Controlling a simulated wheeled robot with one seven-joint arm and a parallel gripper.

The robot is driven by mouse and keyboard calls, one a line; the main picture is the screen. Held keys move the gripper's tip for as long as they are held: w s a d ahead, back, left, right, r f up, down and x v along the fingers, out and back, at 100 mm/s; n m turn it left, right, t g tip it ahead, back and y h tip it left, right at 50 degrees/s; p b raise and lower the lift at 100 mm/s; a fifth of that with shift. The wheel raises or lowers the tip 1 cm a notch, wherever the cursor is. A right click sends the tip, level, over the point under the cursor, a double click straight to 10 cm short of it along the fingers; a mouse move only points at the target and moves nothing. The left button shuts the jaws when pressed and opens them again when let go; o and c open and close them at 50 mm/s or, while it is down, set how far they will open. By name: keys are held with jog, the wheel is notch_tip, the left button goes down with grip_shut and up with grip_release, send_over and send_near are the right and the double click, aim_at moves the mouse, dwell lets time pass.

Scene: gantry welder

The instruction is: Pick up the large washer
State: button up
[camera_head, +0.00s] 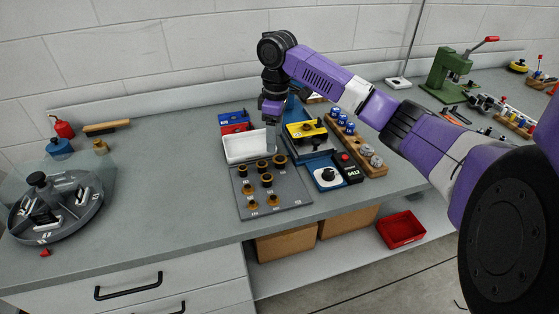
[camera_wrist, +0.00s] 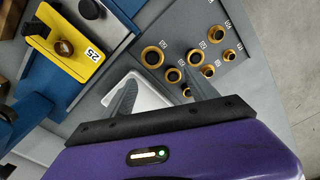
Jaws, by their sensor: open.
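Several brass-coloured rings sit around dark pegs on a grey peg board (camera_head: 298,197), which also shows in the wrist view (camera_wrist: 262,95). The largest-looking ring, likely the large washer (camera_wrist: 144,60), is at the upper left of the group in the wrist view. In the head view it appears to be the back right ring (camera_head: 279,165). My gripper (camera_head: 271,148) points down over the back edge of the board, beside the white tray. In the wrist view my gripper (camera_wrist: 163,88) has its fingers spread apart with nothing between them, and the rings lie beyond and between the fingertips.
A white tray (camera_head: 232,151) stands just behind the board. A yellow-topped fixture (camera_head: 300,130), a blue device with a black knob (camera_head: 328,178) and a wooden rack (camera_head: 372,169) stand to the right. A round grey carousel (camera_head: 35,225) is at far left.

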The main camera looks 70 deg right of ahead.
aim_at(283, 158)
jog(key=shift+s+d+r, duration=0.2)
jog(key=shift+s+d, duration=0.4)
jog(key=shift+s, duration=0.05)
jog(key=shift+s+d+f, duration=0.1)
jog(key=shift+s+f, duration=0.1)
jog(key=shift+s+d+f+p, duration=0.1)
jog(key=shift+f+p, duration=0.5)
jog(key=shift+f, duration=3)
jog(key=shift+f, duration=0.25)
jog(key=c, duration=1.4)
jog(key=shift+r, duration=0.2)
